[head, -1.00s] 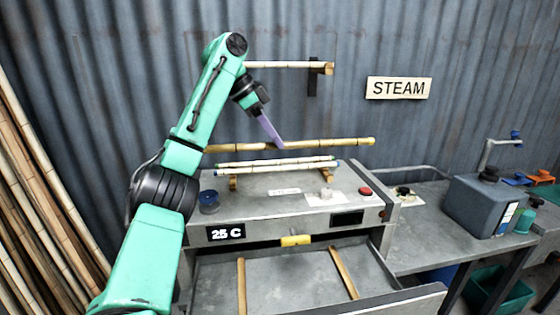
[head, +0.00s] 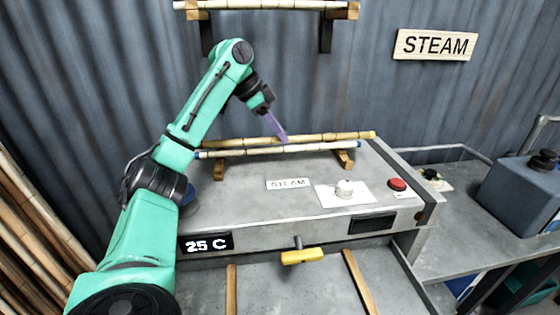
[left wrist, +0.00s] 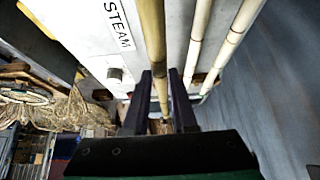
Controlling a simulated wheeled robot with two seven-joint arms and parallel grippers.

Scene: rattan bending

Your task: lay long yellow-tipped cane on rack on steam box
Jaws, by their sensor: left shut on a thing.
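My left gripper (head: 283,139) is shut on a long yellow-tipped cane (head: 325,137), which lies level across the picture. In the left wrist view the held cane (left wrist: 152,35) passes between the fingers of the gripper (left wrist: 160,78). The grey steam box (head: 240,205) carries a rack with two wooden supports (head: 345,158). A paler blue-tipped cane (head: 300,148) lies on the rack. In the left wrist view two pale canes (left wrist: 196,38) lie on the wall side of the held cane, apart from it. The held cane appears above the rack.
A wall shelf (head: 340,10) holds another pale cane. The box top has a white knob (head: 344,187) and red button (head: 397,184). A yellow handle (head: 302,257) is at the front. A grey container (head: 520,190) stands on the right bench.

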